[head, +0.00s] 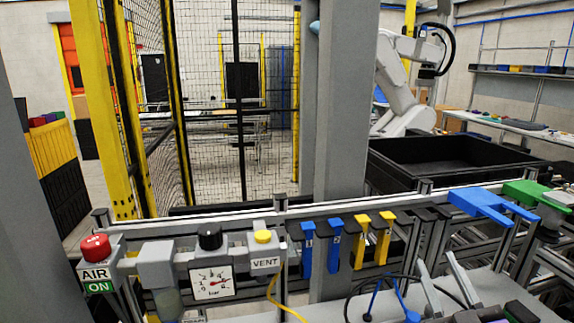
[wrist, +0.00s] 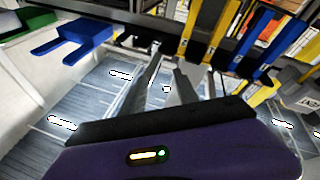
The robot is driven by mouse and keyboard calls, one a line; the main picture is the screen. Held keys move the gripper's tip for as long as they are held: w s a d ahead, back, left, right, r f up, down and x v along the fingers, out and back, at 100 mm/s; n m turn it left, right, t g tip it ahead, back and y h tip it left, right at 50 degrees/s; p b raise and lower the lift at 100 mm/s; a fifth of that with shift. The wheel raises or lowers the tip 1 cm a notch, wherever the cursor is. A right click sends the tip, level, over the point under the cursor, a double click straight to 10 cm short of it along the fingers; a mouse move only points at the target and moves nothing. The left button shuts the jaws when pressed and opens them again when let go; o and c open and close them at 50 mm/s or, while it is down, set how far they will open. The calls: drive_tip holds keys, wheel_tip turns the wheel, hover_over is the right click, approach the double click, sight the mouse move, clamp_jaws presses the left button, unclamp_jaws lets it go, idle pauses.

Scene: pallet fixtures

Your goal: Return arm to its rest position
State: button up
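My gripper (head: 435,258) is low at the right of the head view, in front of the fixture rail. Its two grey fingers stand apart and point up toward the rail. In the wrist view my gripper (wrist: 167,62) shows the same two fingers beyond a dark purple body, with a gap between them. Nothing is seen held in the gap. The rest of my arm is mostly out of view, so its full pose cannot be told.
The rail (head: 330,205) carries a red button (head: 95,247), a gauge (head: 212,281), blue clips (head: 334,245), yellow clips (head: 383,238), a blue fork (head: 490,206) and a green block (head: 530,191). The fork (wrist: 70,38) and block (wrist: 95,26) also show in the wrist view. A black bin (head: 440,160) stands behind.

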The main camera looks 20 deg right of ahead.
drive_tip(key=s+a+f+n+y, duration=0.1)
drive_tip(key=s+a+f+y, duration=0.2)
drive_tip(key=s+a+f, duration=0.3)
drive_tip(key=s+a+f+n+y, duration=0.1)
drive_tip(key=s+a+f+y, duration=0.25)
drive_tip(key=a, duration=0.55)
drive_tip(key=s+a+f+m+g+y, duration=0.1)
drive_tip(key=s+a+f+g, duration=0.1)
drive_tip(key=s, duration=0.5)
drive_tip(key=s+a+f+g+y, duration=0.1)
drive_tip(key=s+a+f+g, duration=0.2)
drive_tip(key=s+a+f, duration=0.2)
drive_tip(key=shift+s+a+f+m+b, duration=0.2)
drive_tip(key=shift+s+f+m+b, duration=0.2)
drive_tip(key=shift+s+f, duration=0.7)
drive_tip(key=shift+r, duration=0.2)
